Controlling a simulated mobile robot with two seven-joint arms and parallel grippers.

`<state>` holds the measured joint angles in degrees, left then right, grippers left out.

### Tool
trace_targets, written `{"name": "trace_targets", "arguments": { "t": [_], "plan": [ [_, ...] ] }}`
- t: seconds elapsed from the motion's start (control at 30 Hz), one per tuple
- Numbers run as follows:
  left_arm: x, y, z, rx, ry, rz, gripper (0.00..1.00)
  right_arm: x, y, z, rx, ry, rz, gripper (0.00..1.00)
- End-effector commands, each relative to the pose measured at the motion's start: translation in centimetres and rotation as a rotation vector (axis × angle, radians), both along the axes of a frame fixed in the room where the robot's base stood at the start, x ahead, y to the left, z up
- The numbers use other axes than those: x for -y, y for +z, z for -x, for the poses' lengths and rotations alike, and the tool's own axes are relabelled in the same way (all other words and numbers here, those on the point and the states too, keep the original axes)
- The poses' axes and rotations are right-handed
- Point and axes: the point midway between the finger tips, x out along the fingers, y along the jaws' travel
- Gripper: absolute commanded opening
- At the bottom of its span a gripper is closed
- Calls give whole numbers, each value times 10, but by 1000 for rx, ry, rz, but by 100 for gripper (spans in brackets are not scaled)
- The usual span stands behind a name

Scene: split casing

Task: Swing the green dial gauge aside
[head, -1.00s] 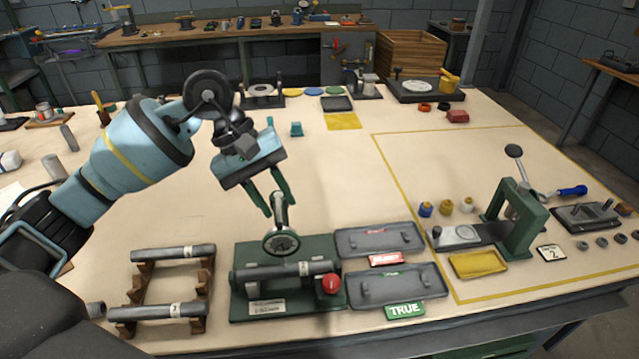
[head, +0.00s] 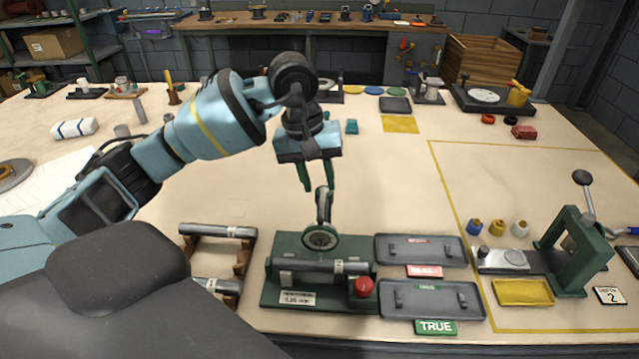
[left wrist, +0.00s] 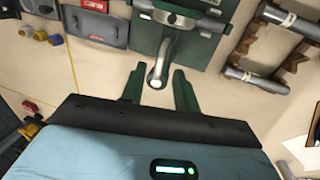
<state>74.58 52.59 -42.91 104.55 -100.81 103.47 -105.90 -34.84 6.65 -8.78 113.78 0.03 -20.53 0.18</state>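The dial gauge (head: 320,238) has a round dark-green face and a pale arm that rises from it. It sits at the back of a green fixture (head: 275,297), above a grey shaft (head: 318,265) lying across the fixture. My left gripper (head: 318,189) points down at the top end of the gauge arm. In the left wrist view, the two green fingers (left wrist: 157,78) are apart, with the rounded end of the gauge arm (left wrist: 162,62) between or just beyond their tips. I cannot tell whether they touch it. My right gripper is not in view.
A red knob (head: 363,287) is on the fixture's right front. Two grey trays stand to the right, one marked TRUE (head: 435,327). A shaft rack (head: 243,255) stands to the left, partly hidden by my arm. The table behind the gauge is mostly clear.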

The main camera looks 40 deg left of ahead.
Motion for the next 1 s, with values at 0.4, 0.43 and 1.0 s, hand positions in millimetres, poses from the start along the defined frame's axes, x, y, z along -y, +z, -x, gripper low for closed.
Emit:
{"name": "trace_targets", "arguments": {
  "t": [0.4, 0.43, 1.0],
  "plan": [
    [3, -18, -2, 1, -1, 1, 31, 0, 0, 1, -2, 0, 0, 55],
    [3, -18, -2, 1, -1, 1, 31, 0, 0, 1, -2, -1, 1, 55],
    [3, -18, -2, 1, -1, 2, 0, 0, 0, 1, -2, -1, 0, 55]
  ]
}}
